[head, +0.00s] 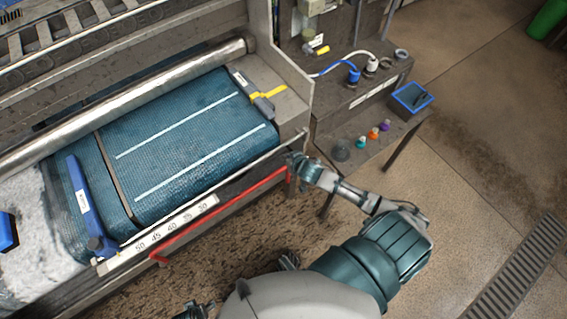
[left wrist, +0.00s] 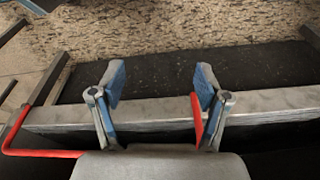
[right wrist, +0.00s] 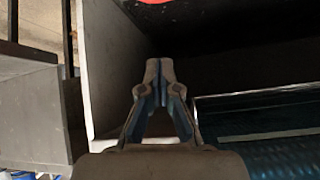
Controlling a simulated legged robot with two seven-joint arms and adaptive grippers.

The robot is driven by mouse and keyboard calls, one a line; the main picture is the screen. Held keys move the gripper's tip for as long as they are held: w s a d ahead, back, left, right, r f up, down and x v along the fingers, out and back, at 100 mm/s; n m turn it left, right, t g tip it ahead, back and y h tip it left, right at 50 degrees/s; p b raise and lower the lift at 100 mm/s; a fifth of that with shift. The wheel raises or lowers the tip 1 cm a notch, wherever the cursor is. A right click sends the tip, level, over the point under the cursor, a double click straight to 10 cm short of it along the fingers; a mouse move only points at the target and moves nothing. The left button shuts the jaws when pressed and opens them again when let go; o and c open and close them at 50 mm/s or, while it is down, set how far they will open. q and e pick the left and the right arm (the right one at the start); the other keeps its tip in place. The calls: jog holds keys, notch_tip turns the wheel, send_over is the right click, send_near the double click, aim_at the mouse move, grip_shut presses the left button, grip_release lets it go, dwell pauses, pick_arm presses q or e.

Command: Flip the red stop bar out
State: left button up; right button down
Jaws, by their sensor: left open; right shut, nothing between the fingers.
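The red stop bar (head: 225,212) runs along the front edge of the washing machine, below the number scale, with a bent end at its left. My right gripper (head: 294,161) is shut and empty at the bar's right end; whether it touches the bar is unclear. In the right wrist view the shut fingers (right wrist: 158,75) point into a dark recess, and a red patch shows at the top edge. My left gripper (head: 196,309) is low at the bottom edge of the head view. In the left wrist view it is open (left wrist: 158,85), with red bar (left wrist: 45,153) at left and red beside the right finger.
A blue rug (head: 185,125) lies on the machine bed under a metal roller (head: 130,100). A blue clamp (head: 87,205) stands at left and a grey-yellow one (head: 255,95) at right. A side bench (head: 350,95) with hoses and coloured knobs stands right; floor is open beyond.

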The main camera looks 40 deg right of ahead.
jog(key=f+b, duration=0.1)
jog(key=f, duration=0.1)
jog(key=w+f+b, duration=0.1)
jog(key=f, duration=0.2)
jog(key=w+f+b, duration=0.1)
jog(key=f, duration=0.1)
jog(key=shift+w+d+f, duration=0.1)
jog(key=shift+w+f, duration=0.05)
jog(key=shift+f, duration=0.2)
jog(key=shift+a, duration=0.2)
pick_arm(q)
notch_tip(320, 180, up, 8)
jog(key=t, duration=0.1)
jog(key=shift+w, duration=0.15)
jog(key=shift+d, duration=0.15)
pick_arm(e)
jog(key=shift+d, duration=0.1)
